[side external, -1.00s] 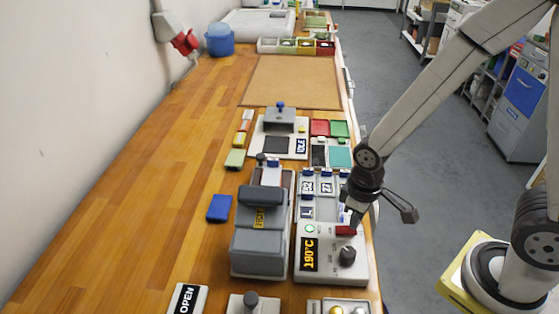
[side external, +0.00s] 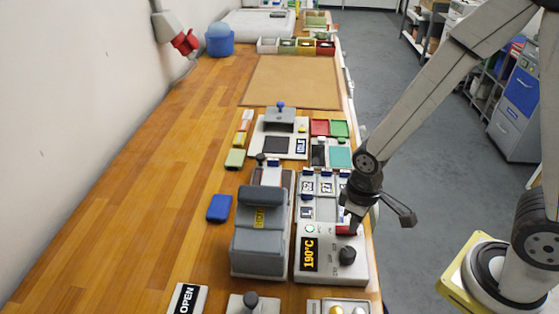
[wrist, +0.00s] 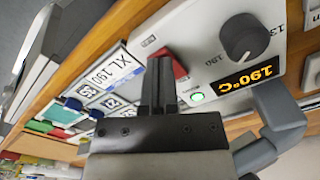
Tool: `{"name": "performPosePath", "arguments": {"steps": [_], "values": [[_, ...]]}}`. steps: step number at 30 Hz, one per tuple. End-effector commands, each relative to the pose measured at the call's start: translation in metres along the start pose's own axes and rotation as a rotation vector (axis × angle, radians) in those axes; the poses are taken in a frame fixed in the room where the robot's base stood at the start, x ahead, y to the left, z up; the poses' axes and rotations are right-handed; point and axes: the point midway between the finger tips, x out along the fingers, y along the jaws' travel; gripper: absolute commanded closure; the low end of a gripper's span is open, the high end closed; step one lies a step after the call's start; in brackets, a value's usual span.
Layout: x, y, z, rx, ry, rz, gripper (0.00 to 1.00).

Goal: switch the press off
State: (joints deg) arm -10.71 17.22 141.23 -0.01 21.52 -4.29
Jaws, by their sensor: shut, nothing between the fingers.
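The grey press (side external: 258,245) stands on the bench with its pale control box (side external: 332,277) at its right. The box's display (side external: 309,254) reads 190°C in yellow, and it also shows in the wrist view (wrist: 251,77). A green lamp (wrist: 197,97) is lit beside the red switch (wrist: 180,67). In the side view the red switch (side external: 346,230) lies at the box's far edge, right under my fingertips. My gripper (wrist: 158,62) is shut and empty, its tips at the switch and hiding part of it. I cannot tell whether they touch it.
A dark knob (side external: 347,256) sits on the box near the switch. A tray of size tags (side external: 320,186) lies just beyond the box. The press's grey arm (wrist: 277,125) is close by in the wrist view. Bare wood (side external: 130,190) is free to the left.

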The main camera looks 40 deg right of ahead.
Motion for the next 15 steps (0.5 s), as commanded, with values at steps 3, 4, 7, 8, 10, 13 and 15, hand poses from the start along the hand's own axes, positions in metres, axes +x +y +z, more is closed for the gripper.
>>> {"name": "performPosePath", "arguments": {"steps": [3,4,7,8,10,13,15], "values": [[0.0015,0.0000,0.0001,0.000,0.000,0.000,1.00],[0.0019,0.0000,0.0001,0.000,0.000,0.000,1.00],[0.0029,0.0000,0.0002,0.000,-0.001,0.000,1.00],[0.0033,0.0000,0.0002,0.000,-0.001,0.000,1.00],[0.0029,0.0000,0.0000,0.000,0.000,0.000,1.00],[0.0013,0.0000,-0.0004,0.000,0.001,0.000,1.00],[-0.0011,0.0000,-0.0006,0.000,0.002,0.000,1.00]]}}
